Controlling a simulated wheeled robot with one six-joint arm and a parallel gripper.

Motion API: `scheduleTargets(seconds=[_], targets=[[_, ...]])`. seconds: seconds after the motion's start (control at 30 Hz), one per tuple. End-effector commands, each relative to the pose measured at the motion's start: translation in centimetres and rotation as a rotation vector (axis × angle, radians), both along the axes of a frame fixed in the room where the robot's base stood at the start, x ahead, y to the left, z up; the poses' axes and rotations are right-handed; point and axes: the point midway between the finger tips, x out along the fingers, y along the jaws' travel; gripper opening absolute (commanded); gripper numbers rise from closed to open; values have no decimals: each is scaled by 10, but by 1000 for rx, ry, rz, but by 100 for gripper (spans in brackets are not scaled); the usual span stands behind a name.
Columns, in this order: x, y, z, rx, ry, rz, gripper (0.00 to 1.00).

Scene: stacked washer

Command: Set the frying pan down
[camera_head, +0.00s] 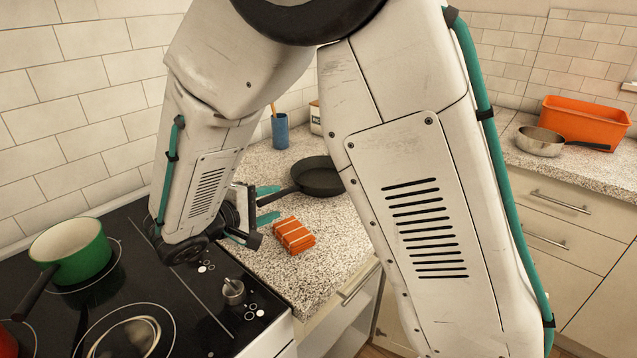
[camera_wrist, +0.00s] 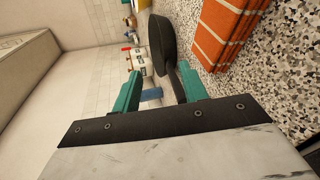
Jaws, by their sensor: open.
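The dark frying pan (camera_head: 318,177) sits on the speckled counter, partly hidden behind my arm. Its handle points left toward my gripper (camera_head: 267,205). In the wrist view the pan (camera_wrist: 161,40) lies beyond the fingertips. Its handle runs back into the gap between the teal fingers of my gripper (camera_wrist: 160,82), closer to the right finger. The fingers are open and apart. I cannot tell whether either one touches the handle.
A folded orange striped cloth (camera_head: 293,235) lies on the counter near my gripper. A blue utensil cup (camera_head: 280,131) stands behind. A steel pan (camera_head: 540,141) and orange bin (camera_head: 585,123) are far right.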

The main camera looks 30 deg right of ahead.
Motion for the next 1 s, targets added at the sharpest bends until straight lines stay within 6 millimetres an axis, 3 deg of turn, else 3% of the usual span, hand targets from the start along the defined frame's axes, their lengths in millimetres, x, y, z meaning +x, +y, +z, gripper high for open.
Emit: scheduleTargets(seconds=[0.1, 0.27, 0.83, 1.0], targets=[[17, 31, -21, -61, -33, 108, 43], [28, 49, -33, -91, -63, 174, 43], [68, -7, -44, -92, -64, 176, 43], [73, -12, -46, -91, -65, 179, 43]])
